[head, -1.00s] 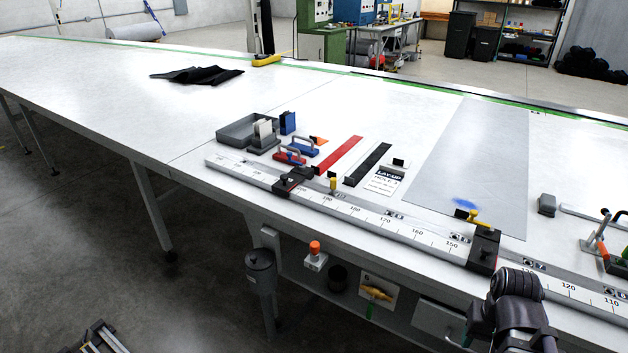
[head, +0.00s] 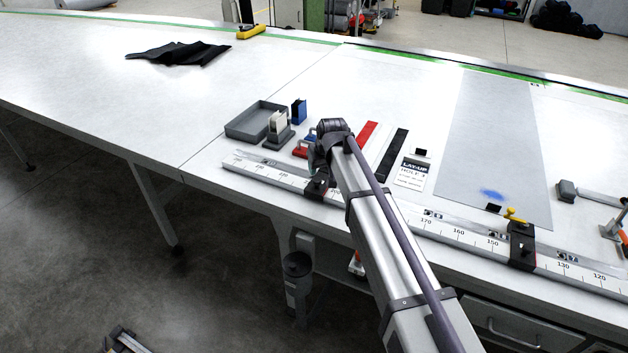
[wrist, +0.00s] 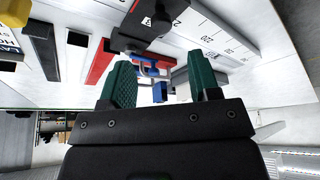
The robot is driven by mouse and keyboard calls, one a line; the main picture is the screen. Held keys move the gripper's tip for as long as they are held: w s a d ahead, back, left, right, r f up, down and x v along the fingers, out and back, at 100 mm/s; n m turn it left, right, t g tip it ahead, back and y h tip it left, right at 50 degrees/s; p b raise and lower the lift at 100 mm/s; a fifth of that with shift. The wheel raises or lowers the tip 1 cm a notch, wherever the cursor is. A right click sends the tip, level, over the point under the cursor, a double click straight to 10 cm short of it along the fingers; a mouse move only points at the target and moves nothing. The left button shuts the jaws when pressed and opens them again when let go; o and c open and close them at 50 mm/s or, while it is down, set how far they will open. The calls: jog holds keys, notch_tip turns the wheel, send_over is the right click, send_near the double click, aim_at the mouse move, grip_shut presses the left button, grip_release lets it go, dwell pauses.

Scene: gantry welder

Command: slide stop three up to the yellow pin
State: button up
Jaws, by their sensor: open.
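One black stop (head: 318,188) sits on the scale rail (head: 270,176) at the left, partly behind my arm. Another black stop (head: 521,246) sits on the rail at the right, beside a yellow pin (head: 513,216). I cannot read a number on either. My gripper (head: 317,160) is over the left stop in the head view, its fingers mostly hidden. In the wrist view its teal fingers (wrist: 160,88) are open and empty; a black stop with a knob (wrist: 150,22) is ahead of them, apart. A yellow piece (wrist: 13,12) shows at that view's corner.
A grey sheet (head: 490,140) lies farther right. The left tabletop is mostly clear.

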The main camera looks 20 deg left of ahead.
aim_at(317, 180)
jog(key=b+x, duration=0.8)
jog(key=x, duration=0.2)
jog(key=shift+s+a+f, duration=0.1)
jog(key=shift+a+f, duration=0.05)
jog(key=shift+f, duration=0.1)
jog(key=shift+r, duration=0.25)
grip_shut()
